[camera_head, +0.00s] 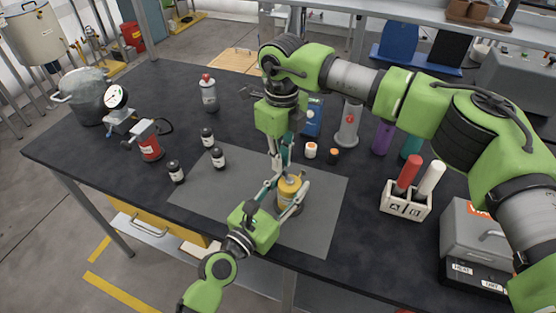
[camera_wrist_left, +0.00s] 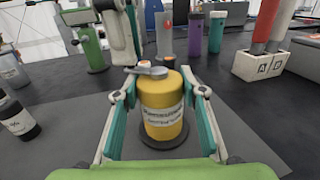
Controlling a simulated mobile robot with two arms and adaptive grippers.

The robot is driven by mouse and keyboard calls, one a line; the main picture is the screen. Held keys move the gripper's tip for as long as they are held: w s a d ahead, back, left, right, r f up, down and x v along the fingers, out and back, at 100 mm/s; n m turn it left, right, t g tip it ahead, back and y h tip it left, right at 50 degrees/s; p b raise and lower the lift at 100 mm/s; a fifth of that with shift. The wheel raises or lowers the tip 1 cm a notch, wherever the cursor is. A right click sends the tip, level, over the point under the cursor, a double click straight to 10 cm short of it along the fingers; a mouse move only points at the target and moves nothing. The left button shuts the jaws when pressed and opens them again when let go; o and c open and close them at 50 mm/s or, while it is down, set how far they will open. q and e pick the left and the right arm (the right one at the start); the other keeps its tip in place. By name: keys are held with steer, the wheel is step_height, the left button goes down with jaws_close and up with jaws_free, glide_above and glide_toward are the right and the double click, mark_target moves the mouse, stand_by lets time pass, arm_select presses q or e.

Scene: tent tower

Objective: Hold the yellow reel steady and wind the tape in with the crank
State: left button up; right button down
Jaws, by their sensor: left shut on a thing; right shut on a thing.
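The yellow reel (camera_head: 289,191) stands upright on the grey mat, with a white label facing the left wrist camera (camera_wrist_left: 162,122). My left gripper (camera_head: 286,197) comes in from the front and is shut on the reel, one finger on each side, as the left wrist view (camera_wrist_left: 162,108) shows. The grey crank (camera_wrist_left: 150,71) lies across the reel's top. My right gripper (camera_head: 279,170) reaches down from above and is shut at the crank's handle end. The handle itself is mostly hidden by the fingers. The tape cannot be made out.
The grey mat (camera_head: 225,205) lies on the dark table. Small dark bottles (camera_head: 176,172) stand left of the reel. A white-capped and an orange-capped jar (camera_head: 333,156) stand behind it. A holder marked A and B (camera_head: 405,207) with red and white tubes stands right. The front right mat is clear.

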steer(key=s+d+m, duration=0.2)
steer(key=d+m, duration=0.1)
steer(key=m, duration=1.1)
steer(key=s+d+m, duration=0.2)
steer(key=d+m, duration=0.1)
steer(key=m, duration=1.2)
steer(key=shift+s, duration=0.15)
steer(key=shift+s+m, duration=0.1)
steer(key=shift+m, duration=0.2)
